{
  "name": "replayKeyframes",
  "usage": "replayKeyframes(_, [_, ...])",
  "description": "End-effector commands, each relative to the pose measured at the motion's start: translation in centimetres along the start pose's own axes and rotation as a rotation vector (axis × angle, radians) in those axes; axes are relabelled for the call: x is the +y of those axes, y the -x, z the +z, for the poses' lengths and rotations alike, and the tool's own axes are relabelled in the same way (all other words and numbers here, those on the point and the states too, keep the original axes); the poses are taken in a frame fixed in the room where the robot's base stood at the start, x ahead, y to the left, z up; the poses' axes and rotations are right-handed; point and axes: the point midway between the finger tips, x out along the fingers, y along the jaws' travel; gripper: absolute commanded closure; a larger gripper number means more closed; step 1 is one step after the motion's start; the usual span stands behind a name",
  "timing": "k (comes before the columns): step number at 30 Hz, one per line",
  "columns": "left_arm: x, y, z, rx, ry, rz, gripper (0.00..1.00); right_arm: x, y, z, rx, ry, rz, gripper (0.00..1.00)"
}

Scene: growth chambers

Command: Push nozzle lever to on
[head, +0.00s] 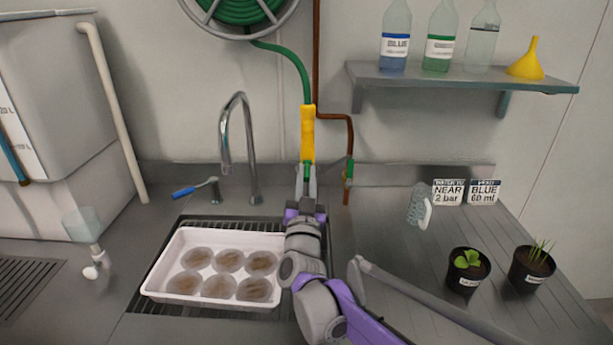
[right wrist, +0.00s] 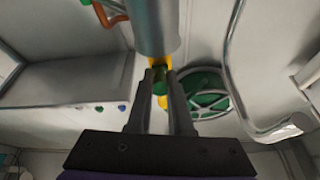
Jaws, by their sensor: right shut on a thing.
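A yellow nozzle (head: 308,133) hangs upright at the end of a green hose (head: 296,62) in front of the back wall. My right gripper (head: 306,187) is raised over the back of the sink, at the nozzle's lower end. In the right wrist view the fingers (right wrist: 160,80) are closed around a narrow yellow and green part of the nozzle (right wrist: 160,65). I cannot make out the lever or its position, since the fingers cover that part. My left gripper is not in view.
A curved faucet (head: 240,110) with a blue-handled lever (head: 184,192) stands left of the nozzle. A white tray (head: 160,270) of dishes sits on the sink grating. A copper pipe with a green valve (head: 348,172) is close on the right. A bottle shelf (head: 460,82) hangs above.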

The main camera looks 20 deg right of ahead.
Motion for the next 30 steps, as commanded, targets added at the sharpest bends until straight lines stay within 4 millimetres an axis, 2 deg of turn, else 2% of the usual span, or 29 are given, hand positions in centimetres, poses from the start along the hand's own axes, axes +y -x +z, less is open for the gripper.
replayKeyframes(9, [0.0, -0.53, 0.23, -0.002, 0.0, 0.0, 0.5, 0.14, -0.02, 0.69, 0.134, 0.0, -0.026, 1.0])
replayKeyframes(17, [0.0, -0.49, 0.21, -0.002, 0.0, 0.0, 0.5, 0.11, -0.02, 0.6, 0.143, -0.001, -0.029, 1.0])
replayKeyframes(18, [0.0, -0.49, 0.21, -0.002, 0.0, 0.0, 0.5, 0.11, -0.02, 0.59, 0.143, -0.001, -0.028, 0.8])
replayKeyframes(23, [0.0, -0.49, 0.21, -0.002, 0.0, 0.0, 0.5, 0.12, -0.02, 0.59, 0.142, -0.001, -0.028, 0.51])
replayKeyframes(30, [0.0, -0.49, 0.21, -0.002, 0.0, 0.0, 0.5, 0.12, -0.01, 0.59, 0.142, -0.001, -0.028, 0.51])
